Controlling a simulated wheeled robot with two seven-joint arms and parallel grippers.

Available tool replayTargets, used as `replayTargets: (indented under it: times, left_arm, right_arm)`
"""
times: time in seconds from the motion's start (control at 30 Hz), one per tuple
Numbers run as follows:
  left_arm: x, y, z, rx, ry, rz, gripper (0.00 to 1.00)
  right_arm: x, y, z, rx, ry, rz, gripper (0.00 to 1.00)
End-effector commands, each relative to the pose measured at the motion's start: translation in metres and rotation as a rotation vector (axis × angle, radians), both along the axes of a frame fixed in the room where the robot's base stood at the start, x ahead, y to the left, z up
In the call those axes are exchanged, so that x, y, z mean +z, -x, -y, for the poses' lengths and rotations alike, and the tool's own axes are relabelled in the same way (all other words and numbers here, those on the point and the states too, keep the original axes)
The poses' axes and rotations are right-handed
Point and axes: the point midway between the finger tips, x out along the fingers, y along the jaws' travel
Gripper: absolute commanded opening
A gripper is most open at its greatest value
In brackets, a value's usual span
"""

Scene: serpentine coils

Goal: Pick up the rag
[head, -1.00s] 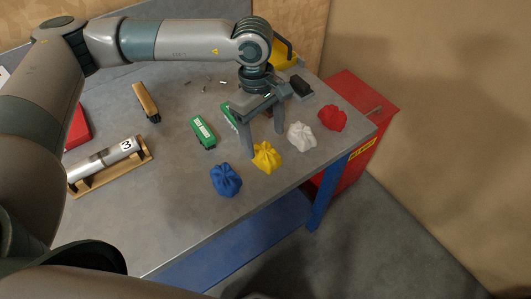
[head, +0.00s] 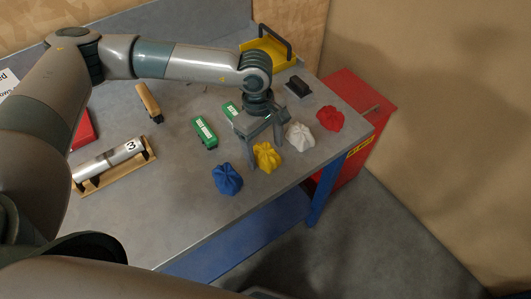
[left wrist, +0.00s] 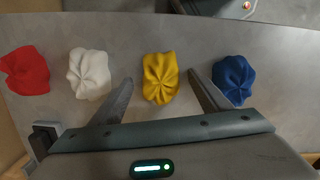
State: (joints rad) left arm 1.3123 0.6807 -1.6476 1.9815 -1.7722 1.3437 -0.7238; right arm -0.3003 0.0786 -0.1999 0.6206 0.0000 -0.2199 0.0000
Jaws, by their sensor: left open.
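Several crumpled rags lie in a row along the table's front right edge: blue (head: 227,179), yellow (head: 267,157), white (head: 300,136) and red (head: 330,118). The left wrist view also shows the red (left wrist: 25,71), white (left wrist: 90,75), yellow (left wrist: 160,78) and blue (left wrist: 234,79) rags. My left gripper (head: 264,154) is open and empty, pointing down over the yellow rag. In the left wrist view the yellow rag lies between and just beyond the two fingertips (left wrist: 159,77). The white and blue rags lie outside the fingers. My right gripper is not in view.
Green boxes (head: 205,132) lie behind the gripper. A silver cylinder marked 3 (head: 108,160) rests on a wooden cradle at left, near a wooden-handled brush (head: 149,102). A black block (head: 298,88) and yellow tray (head: 262,56) stand at the back. A red cabinet (head: 362,100) is beside the table.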

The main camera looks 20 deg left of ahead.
Motion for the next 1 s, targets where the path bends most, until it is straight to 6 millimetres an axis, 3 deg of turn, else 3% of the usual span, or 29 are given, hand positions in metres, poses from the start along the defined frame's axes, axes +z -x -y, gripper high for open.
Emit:
replayTargets:
  times: [0.13,0.3,0.33,0.77,1.0]
  left_arm:
    - [0.0,0.0,0.0,0.0,0.0,0.0,0.7]
    - [0.0,0.0,0.0,0.0,0.0,0.0,0.3]
    - [0.0,0.0,0.0,0.0,0.0,0.0,0.27]
    - [0.002,-0.001,0.0,0.001,0.001,0.002,0.26]
    - [0.019,-0.001,0.0,0.0,0.001,0.004,0.26]
  right_arm:
    - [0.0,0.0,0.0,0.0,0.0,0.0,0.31]
    - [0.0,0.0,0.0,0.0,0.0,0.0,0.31]
    - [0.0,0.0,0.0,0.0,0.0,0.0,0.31]
    - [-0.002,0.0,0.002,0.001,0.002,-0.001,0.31]
    - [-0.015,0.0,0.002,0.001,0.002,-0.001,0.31]
